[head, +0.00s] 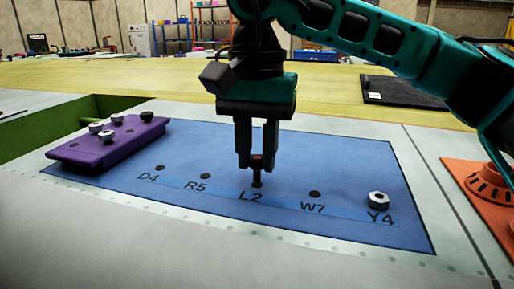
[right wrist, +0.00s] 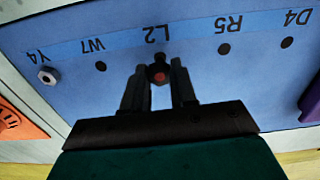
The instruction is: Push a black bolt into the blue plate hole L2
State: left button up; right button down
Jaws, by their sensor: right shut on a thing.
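The blue plate (head: 340,160) lies flat with a labelled row of holes, D4, R5, L2, W7 and Y4. My right gripper (head: 257,160) points down over L2 and is shut on a black bolt (head: 257,177). The bolt is upright, its lower end at the L2 spot just behind the label; how deep it sits I cannot tell. The L2 hole itself is hidden by the bolt. In the right wrist view the bolt (right wrist: 159,68) shows between the fingertips (right wrist: 158,80), by the L2 label, with a reddish spot on it. My left gripper is out of view.
Holes D4 (head: 160,168), R5 (head: 206,176) and W7 (head: 315,194) look empty. A silver bolt (head: 378,198) stands at Y4. A purple block (head: 85,150) with several silver bolts and a black bolt (head: 147,115) lies at left. An orange part (head: 480,185) is at right.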

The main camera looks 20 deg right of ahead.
jog(key=shift+f+b, duration=0.85)
jog(key=shift+f, duration=0.4)
jog(key=c, duration=0.8)
grip_release()
